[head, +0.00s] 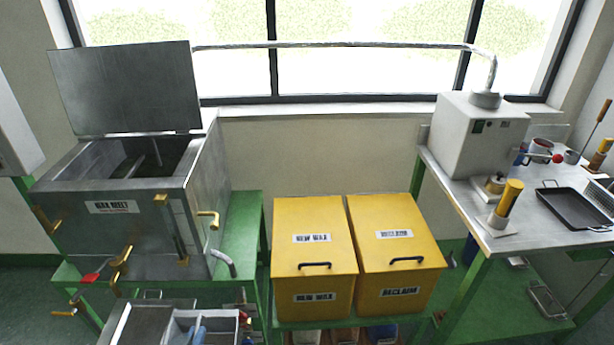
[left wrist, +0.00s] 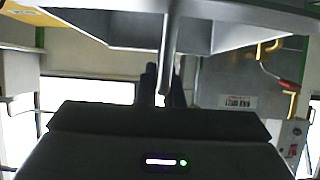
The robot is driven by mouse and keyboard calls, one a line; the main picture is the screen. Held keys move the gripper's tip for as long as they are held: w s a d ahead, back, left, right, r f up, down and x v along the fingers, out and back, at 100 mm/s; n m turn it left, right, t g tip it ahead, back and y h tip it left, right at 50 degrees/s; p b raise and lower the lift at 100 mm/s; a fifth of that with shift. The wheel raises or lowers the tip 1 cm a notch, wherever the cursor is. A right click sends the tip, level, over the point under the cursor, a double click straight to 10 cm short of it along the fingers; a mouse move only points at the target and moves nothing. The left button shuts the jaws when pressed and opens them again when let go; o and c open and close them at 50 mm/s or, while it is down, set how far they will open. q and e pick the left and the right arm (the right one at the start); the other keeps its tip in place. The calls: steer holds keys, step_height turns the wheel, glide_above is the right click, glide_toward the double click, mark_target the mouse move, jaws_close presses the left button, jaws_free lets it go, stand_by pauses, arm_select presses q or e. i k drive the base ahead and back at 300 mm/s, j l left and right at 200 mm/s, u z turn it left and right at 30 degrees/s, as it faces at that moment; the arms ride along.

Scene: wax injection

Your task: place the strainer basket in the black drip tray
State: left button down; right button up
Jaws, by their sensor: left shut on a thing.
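The black drip tray (head: 572,208) lies on the metal bench at the right in the head view. My left gripper (left wrist: 162,85) shows its dark fingertips in the left wrist view. It is shut on a slim grey bar (left wrist: 171,45) that runs to the top of that view. I cannot tell whether the bar belongs to the strainer basket, whose body I cannot make out for sure. A pale wire-like item (head: 603,190) beside the tray is cut off by the right edge. I cannot pick out my right gripper.
The wax melt tank (head: 130,235) stands at the left with its lid up. Two yellow bins (head: 312,250) stand mid-room. A grey box-like unit (head: 150,325) is at the bottom left. A grey machine (head: 478,140) and a yellow-handled tool (head: 508,200) stand left of the tray.

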mark_target(570, 211)
steer(key=l+z, duration=0.2)
steer(key=z, duration=0.2)
steer(key=i+l+z, duration=0.1)
steer(key=z, duration=0.35)
steer(key=l+z, duration=0.2)
steer(key=z, duration=0.2)
steer(key=i+l+z, duration=0.1)
steer(key=z, duration=0.3)
